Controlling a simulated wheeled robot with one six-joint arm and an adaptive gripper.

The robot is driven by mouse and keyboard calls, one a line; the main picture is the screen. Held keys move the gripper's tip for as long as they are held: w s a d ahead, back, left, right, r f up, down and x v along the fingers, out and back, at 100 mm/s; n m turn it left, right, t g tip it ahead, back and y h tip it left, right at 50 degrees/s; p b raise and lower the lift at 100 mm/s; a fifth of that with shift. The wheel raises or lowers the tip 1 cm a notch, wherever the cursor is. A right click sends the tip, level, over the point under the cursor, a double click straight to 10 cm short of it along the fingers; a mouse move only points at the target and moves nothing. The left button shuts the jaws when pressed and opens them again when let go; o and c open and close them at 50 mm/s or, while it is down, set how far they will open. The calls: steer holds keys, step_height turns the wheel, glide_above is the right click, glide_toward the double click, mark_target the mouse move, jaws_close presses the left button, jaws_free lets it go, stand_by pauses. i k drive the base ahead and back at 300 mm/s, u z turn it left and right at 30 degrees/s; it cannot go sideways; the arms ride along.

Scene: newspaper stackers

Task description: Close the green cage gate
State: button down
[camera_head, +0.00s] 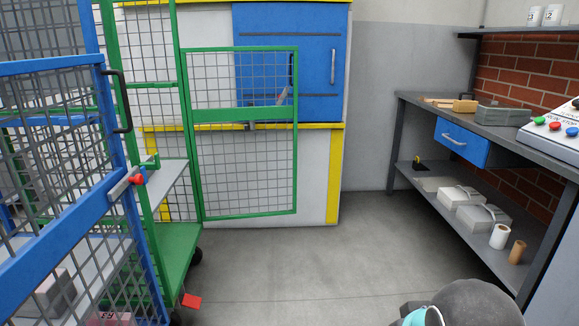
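The green cage gate (240,115) is a green frame with wire mesh, swung open to the right of the green cage (185,235). Its left side is at the cage's post, and its free edge stands out at the right. A small handle or latch shows near the upper part of that free edge, too small to make out well. The cage's opening and its inner shelf (172,180) show to the left of the gate. My gripper is not in view. Only a rounded grey part of my arm with a cyan ring shows at the bottom right.
A blue mesh cage (52,240) with a black handle (118,100) and a red-knobbed latch (138,180) fills the left foreground. A white, yellow and blue cabinet (335,170) stands behind the gate. A workbench (400,97) lines the right. The grey floor between is clear.

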mark_target(276, 111)
steer(key=i, duration=2.9)
steer(key=z, duration=0.35)
